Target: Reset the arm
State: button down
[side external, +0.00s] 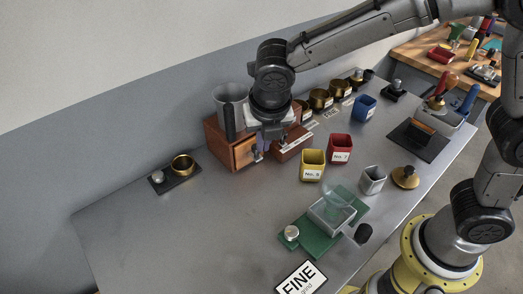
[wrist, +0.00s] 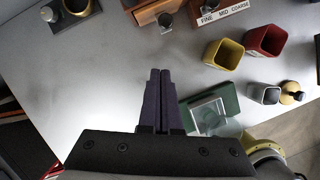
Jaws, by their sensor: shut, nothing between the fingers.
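My gripper (side external: 263,150) hangs in front of the wooden box (side external: 222,139) at the back of the table in the side view. In the wrist view my gripper (wrist: 160,74) shows two dark fingers pressed together with nothing between them. Bare grey table lies around the fingertips in that view. The wooden box shows partly at its top edge, and my wrist hides part of the box in the side view.
Yellow (side external: 312,165), red (side external: 340,147) and blue (side external: 364,107) cups stand to the right. A green base (side external: 312,245) holds a clear-walled tray. The table's left part is mostly clear.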

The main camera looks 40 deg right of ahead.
jog(key=s+d+r+m+t, duration=0.1)
jog(key=s+d+r+m, duration=0.25)
jog(key=d+r, duration=0.3)
jog(key=s+d+r+m+t, duration=0.1)
jog(key=s+d+r+m, duration=0.2)
jog(key=d+r+m, duration=0.4)
jog(key=s+d+f+m, duration=0.2)
jog(key=s+f+m, duration=0.1)
jog(key=s+m, duration=0.4)
jog(key=s+d+f+m+y, duration=0.1)
jog(key=s+d+f+m, duration=0.1)
jog(key=s+m, duration=0.6)
jog(key=shift+f+m+y, duration=0.3)
jog(key=shift+f+m, duration=0.2)
jog(key=shift+m, duration=2.05)
jog(key=shift+d, duration=0.1)
